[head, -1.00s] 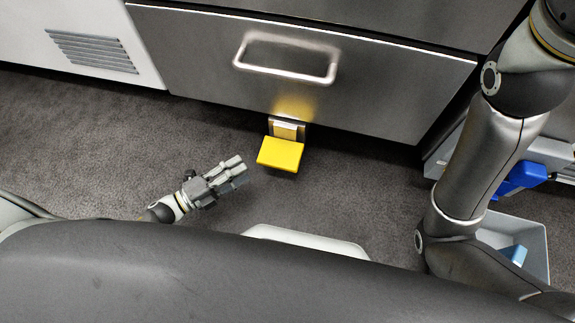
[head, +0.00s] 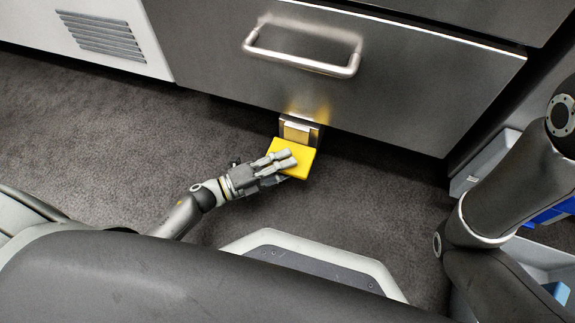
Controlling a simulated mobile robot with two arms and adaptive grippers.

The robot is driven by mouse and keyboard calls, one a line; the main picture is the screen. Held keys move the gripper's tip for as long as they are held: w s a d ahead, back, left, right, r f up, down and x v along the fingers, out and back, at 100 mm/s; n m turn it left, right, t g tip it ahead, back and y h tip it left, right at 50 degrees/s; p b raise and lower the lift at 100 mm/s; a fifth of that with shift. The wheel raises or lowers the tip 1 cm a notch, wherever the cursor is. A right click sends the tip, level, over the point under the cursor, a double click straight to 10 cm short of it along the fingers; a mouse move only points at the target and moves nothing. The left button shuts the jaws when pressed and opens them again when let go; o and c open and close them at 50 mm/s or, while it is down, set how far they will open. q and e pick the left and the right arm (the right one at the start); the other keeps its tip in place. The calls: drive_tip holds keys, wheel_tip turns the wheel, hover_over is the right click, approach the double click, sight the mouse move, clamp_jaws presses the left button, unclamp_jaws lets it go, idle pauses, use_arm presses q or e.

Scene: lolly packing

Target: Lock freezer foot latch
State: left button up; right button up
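The yellow foot latch pedal (head: 304,158) sticks out at the foot of the steel freezer drawer (head: 400,95), below its bar handle (head: 302,62). A small metal bracket (head: 297,130) joins it to the drawer front. My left gripper (head: 284,158) reaches in from the left, with its fingertips over the left part of the pedal. The fingers look close together, and nothing shows held between them. I cannot tell whether they touch the pedal. My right gripper is out of view; only my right arm shows at the right.
A white cabinet with a vent grille (head: 102,36) stands at the upper left. A grey bin (head: 545,255) with blue things is at the right, partly hidden by my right arm. The dark floor (head: 110,150) left of the pedal is clear.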

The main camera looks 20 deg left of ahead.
use_arm(q)
drive_tip(key=shift+w+d, duration=0.4)
clamp_jaws()
